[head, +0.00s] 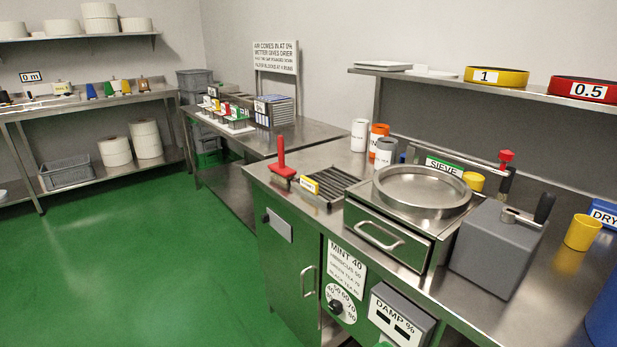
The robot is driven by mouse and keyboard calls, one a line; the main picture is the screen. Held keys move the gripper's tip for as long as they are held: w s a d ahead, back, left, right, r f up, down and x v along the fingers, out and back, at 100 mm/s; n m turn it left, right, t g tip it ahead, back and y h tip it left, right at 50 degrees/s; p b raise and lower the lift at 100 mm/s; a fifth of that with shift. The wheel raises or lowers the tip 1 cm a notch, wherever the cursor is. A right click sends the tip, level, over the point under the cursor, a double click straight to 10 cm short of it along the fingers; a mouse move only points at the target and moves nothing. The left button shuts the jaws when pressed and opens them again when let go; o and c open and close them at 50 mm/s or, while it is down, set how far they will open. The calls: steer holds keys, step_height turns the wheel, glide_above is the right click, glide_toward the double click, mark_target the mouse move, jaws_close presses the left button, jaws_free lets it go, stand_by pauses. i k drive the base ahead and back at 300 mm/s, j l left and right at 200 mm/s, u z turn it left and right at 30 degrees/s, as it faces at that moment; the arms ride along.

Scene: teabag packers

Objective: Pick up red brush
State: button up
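A red upright handle on a flat, wider red base (281,162) stands at the far left corner of the steel counter; it looks like the red brush. My gripper is not in view.
The steel counter (560,275) also carries a round sieve pan (424,187), a grey box with a black-handled lever (497,250), a yellow cup (582,232) and several small canisters. A shelf (440,78) overhangs its back. Green floor (150,260) is open at left.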

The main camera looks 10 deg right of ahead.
mark_target(279, 171)
steer(key=i+j+z, duration=0.1)
steer(key=i+j, duration=0.4)
steer(key=j, duration=0.2)
steer(key=i+j+z, duration=0.15)
steer(key=i+j, duration=0.35)
steer(key=j, duration=0.25)
steer(key=z, duration=0.05)
